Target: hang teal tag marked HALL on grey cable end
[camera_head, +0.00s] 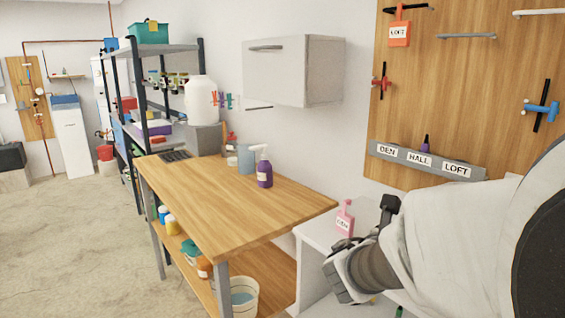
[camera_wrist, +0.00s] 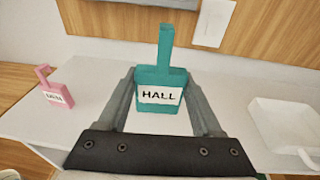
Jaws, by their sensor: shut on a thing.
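The teal tag marked HALL (camera_wrist: 159,111) is upright between the fingers of my gripper (camera_wrist: 160,86) in the wrist view. My gripper is shut on its sides, with the label facing the camera and the narrow stem up. In the head view my gripper (camera_head: 345,278) is low over the white worktop, left of my arm, and I cannot make out the teal tag there. A grey cable end (camera_head: 468,36) sticks out sideways high on the wooden board, well above my gripper. Nothing hangs on it.
A pink tag (camera_head: 345,220) stands on the white worktop (camera_head: 316,234). An orange LOFT tag (camera_head: 399,33) hangs from a black cable end; a white cable end (camera_head: 538,13) is at right. A grey labelled rail (camera_head: 405,157) crosses the board's bottom. A white tray (camera_wrist: 290,122) lies right.

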